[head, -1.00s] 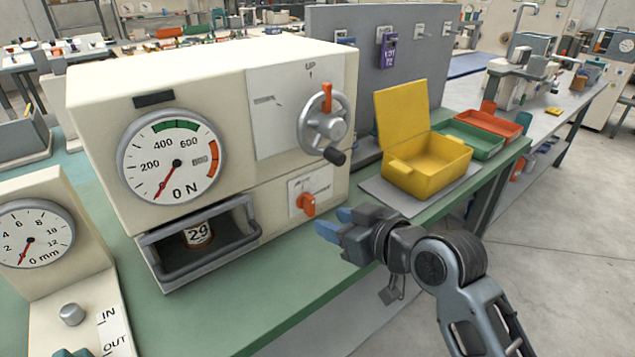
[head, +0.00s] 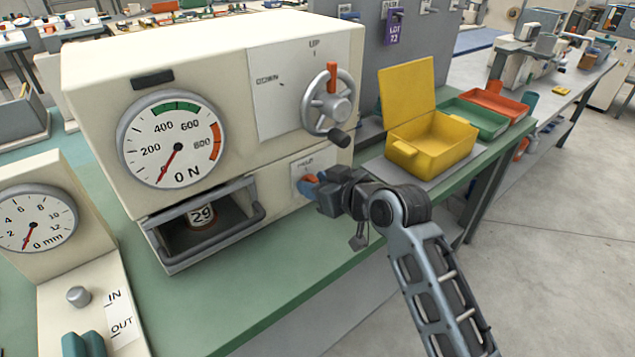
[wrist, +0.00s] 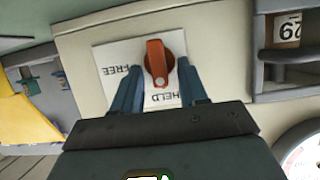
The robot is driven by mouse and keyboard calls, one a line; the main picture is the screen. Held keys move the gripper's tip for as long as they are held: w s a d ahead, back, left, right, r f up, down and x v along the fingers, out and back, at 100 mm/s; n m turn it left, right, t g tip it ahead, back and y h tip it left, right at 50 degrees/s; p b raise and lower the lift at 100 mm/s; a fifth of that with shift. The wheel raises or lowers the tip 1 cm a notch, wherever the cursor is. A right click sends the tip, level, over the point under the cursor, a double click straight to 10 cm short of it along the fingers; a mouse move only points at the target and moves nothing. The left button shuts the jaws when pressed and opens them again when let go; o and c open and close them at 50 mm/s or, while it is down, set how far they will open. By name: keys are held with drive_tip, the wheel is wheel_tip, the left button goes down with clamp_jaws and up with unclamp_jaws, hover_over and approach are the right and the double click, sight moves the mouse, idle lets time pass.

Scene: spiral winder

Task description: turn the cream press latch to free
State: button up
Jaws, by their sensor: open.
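The cream press (head: 90,130) stands on the green bench, with a dial reading about 0 N. Its latch is an orange knob (wrist: 157,62) on a white label (wrist: 110,65) marked FREE and HELD. In the wrist view the knob's narrow end points down toward HELD, with FREE to its left. My gripper (wrist: 157,92) is open, its two blue fingers on either side of the knob's lower part; I cannot tell whether they touch it. In the head view my gripper (head: 312,182) hides most of the latch.
A handwheel (head: 328,103) with a dark handle sits above the latch. The press's open bay (head: 205,225) holds a can marked 29 behind a grey bar. A yellow open box (head: 432,150) stands to the right. A gauge stand (head: 40,215) is at left.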

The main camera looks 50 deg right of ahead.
drive_tip(key=shift+c, duration=0.4)
clamp_jaws()
drive_tip(key=m+y, duration=0.1)
drive_tip(key=m+p, duration=0.1)
drive_tip(key=shift+s+d+m+t+y, duration=0.1)
drive_tip(key=shift+d+m+t+y, duration=0.2)
drive_tip(key=shift+y, duration=0.1)
drive_tip(key=m, duration=0.1)
drive_tip(key=m+t+y, duration=0.1)
drive_tip(key=m+y+b, duration=0.1)
drive_tip(key=shift+d+f+m, duration=0.35)
drive_tip(key=shift+m, duration=0.05)
drive_tip(key=m+t, duration=0.1)
drive_tip(key=m+y+b, duration=0.1)
drive_tip(key=m, duration=0.1)
drive_tip(key=shift+s+d+f+t, duration=0.1)
drive_tip(key=shift+d+f+t, duration=0.05)
drive_tip(key=shift+f+t, duration=0.25)
drive_tip(key=shift+f+m+t+y+b, duration=0.1)
drive_tip(key=shift+m+t+y+b, duration=0.35)
drive_tip(key=shift+m, duration=0.5)
drive_tip(key=shift+m+t+y+b, duration=0.15)
drive_tip(key=shift+m+t+b, duration=0.1)
drive_tip(key=shift+m+b, duration=0.55)
drive_tip(key=shift+m, duration=0.35)
